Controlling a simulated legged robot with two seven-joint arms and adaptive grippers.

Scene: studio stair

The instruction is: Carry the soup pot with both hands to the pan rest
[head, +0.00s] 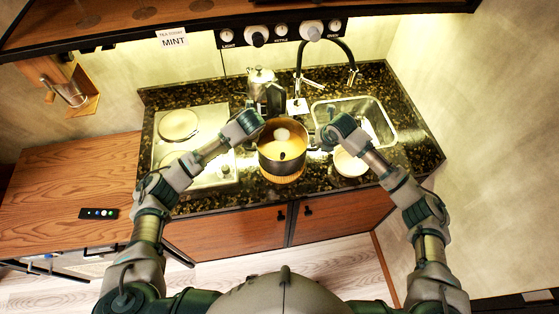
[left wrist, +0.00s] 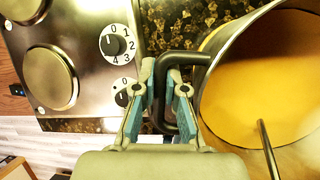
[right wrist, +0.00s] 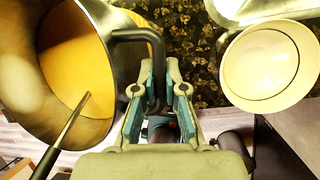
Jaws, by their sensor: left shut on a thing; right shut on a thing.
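The soup pot (head: 282,150) is a steel pot with orange soup inside, in the middle of the head view. A ladle or spoon handle stands in the soup. My left gripper (head: 257,133) is shut on the pot's left black handle (left wrist: 190,60). My right gripper (head: 317,137) is shut on the right black handle (right wrist: 135,36). The pan rest (head: 284,179) is a round, tan mat on the counter that shows below the pot's near side. The pot hides most of it, and I cannot tell whether they touch.
A hob (head: 196,170) with two round plates and knobs lies left of the pot. A sink (head: 372,118) with a black tap is at the right. A pale bowl (head: 350,162) stands right of the pot. A metal kettle (head: 261,77) stands behind. The wooden table (head: 60,190) at left is mostly clear.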

